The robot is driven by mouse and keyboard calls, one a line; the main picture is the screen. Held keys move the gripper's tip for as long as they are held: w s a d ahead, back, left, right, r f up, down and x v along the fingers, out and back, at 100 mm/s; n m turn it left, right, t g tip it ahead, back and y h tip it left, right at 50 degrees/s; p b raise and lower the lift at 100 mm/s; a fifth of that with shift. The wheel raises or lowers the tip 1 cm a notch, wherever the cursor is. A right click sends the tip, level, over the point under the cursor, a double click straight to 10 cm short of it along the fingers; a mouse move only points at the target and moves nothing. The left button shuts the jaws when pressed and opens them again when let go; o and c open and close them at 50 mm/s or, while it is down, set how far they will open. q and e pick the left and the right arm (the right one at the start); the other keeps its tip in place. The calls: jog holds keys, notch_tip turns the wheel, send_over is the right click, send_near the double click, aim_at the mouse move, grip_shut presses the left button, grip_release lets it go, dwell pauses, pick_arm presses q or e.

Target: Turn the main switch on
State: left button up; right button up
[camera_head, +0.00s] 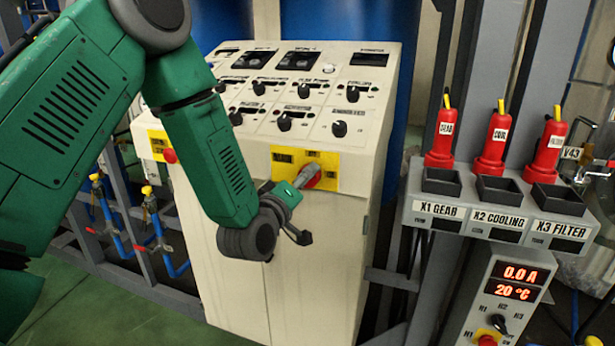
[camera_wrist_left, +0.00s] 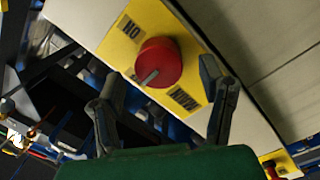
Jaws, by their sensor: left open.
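The main switch is a red round knob (camera_wrist_left: 158,62) on a yellow plate (camera_wrist_left: 135,35) in the left wrist view. The plate reads ON and MAIN, upside down there. A pale pointer mark on the knob points to the lower left of that picture. In the head view the yellow plate (camera_head: 329,163) is on the cabinet front, and the knob is mostly hidden behind my gripper. My left gripper (camera_wrist_left: 161,69) is open, its two fingers on either side of the knob in the picture. I cannot tell if they touch it. My right gripper is not in view.
The sloped cream console (camera_head: 357,92) carries several dials and meters. A yellow plate with a red button (camera_head: 170,156) is on its left. Red plugs (camera_head: 494,140) stand by the X1–X3 sockets at right, above a heater controller (camera_head: 512,283).

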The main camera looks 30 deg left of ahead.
pick_arm(q)
jog(key=shift+w+a, duration=0.2)
jog(key=shift+w, duration=0.8)
jog(key=shift+w+a, duration=0.15)
jog(key=shift+w, duration=0.1)
jog(key=c, duration=1.2)
jog(key=shift+o, duration=0.2)
